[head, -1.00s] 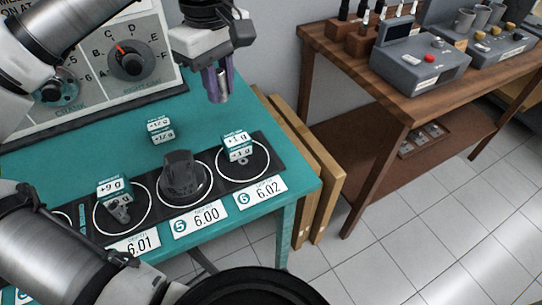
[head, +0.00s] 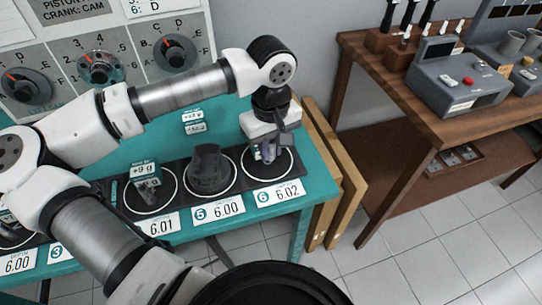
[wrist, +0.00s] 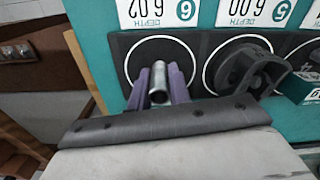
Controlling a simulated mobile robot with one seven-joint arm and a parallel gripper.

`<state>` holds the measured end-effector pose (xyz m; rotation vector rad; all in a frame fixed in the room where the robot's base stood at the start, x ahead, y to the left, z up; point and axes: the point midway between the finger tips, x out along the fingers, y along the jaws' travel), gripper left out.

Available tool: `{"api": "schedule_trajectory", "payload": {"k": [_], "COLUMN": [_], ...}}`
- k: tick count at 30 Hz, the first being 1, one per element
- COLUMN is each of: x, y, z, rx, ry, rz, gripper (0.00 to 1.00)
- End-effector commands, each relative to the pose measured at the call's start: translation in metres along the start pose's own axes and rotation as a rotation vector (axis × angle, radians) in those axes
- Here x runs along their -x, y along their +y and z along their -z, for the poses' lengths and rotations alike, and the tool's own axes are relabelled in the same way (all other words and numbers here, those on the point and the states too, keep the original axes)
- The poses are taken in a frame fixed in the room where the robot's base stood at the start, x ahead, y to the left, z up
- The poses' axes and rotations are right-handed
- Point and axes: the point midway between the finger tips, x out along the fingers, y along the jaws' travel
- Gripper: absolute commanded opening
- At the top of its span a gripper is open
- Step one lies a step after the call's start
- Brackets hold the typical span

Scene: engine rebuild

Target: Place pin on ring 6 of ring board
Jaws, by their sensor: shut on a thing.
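My gripper (head: 268,152) is low at ring 6 (head: 289,171), at the right end of the dark ring board (wrist: 117,43). In the wrist view, the purple fingers of my gripper (wrist: 159,88) are shut on a silver, hollow-ended pin (wrist: 159,80). Ring 6 (wrist: 160,38) is a white circle whose far part shows dark and bare beyond the pin. The near part of the ring is hidden by the gripper. I cannot tell whether the pin touches the board.
A dark piston (head: 208,168) stands on ring 5, left of the gripper. A "+9 g" tag block (head: 146,172) is at the ring left of that. Another tag block (head: 193,122) lies behind. A wooden bench (head: 440,120) stands right.

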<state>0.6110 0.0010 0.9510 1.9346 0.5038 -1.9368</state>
Motion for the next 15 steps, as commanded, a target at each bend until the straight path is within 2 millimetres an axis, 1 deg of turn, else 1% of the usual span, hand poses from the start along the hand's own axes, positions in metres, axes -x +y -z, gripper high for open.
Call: {"api": "schedule_trajectory", "payload": {"k": [5, 10, 12, 15], "x": [-0.015, -0.038, -0.044, -0.047], "y": [0.000, 0.000, 0.000, 0.000], "z": [-0.001, -0.001, -0.001, 0.000], "rx": [-0.001, 0.000, 0.000, 0.000], "ry": [-0.001, -0.002, 0.000, 0.001], "rz": [-0.001, -0.001, -0.001, 0.000], "gripper": [0.00, 0.00, 0.00, 0.00]}}
